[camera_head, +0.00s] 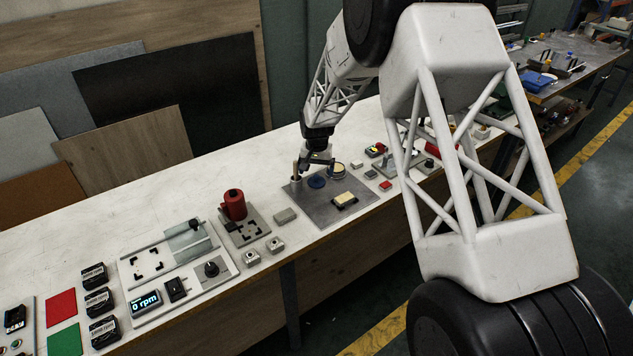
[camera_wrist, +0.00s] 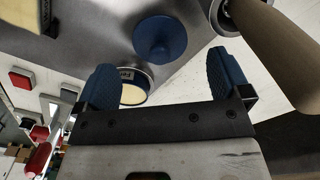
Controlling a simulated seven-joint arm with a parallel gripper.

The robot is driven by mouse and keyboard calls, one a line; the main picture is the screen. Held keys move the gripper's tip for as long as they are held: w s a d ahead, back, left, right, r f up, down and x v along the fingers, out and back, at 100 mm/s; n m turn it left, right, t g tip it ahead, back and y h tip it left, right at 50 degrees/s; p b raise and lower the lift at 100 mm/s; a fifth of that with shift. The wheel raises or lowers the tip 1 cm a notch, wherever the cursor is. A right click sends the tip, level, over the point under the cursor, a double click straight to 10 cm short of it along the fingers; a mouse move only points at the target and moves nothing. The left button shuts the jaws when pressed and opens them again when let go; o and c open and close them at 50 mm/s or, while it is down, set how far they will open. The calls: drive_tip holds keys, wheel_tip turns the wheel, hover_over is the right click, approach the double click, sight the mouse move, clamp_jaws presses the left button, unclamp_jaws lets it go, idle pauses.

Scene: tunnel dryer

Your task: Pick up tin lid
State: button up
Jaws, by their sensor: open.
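The tin lid looks to be the blue round piece with a raised middle (camera_head: 317,181), lying on a grey metal plate (camera_head: 318,208). In the wrist view the blue lid (camera_wrist: 160,38) is just beyond the fingertips, apart from them. My gripper (camera_head: 319,160) is above the plate, close to the lid and tin. Its two blue fingers (camera_wrist: 161,62) are spread, with nothing held between them.
A brown upright cylinder (camera_head: 297,170) stands left of the lid and shows large in the wrist view (camera_wrist: 280,45). A cream block on a black base (camera_head: 345,199) is at the plate's front. A grey block (camera_head: 285,216) and a red cylinder (camera_head: 234,204) stand to the left.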

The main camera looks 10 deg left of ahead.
sight(316, 176)
drive_tip(key=shift+f, duration=1.7)
drive_tip(key=c, duration=1)
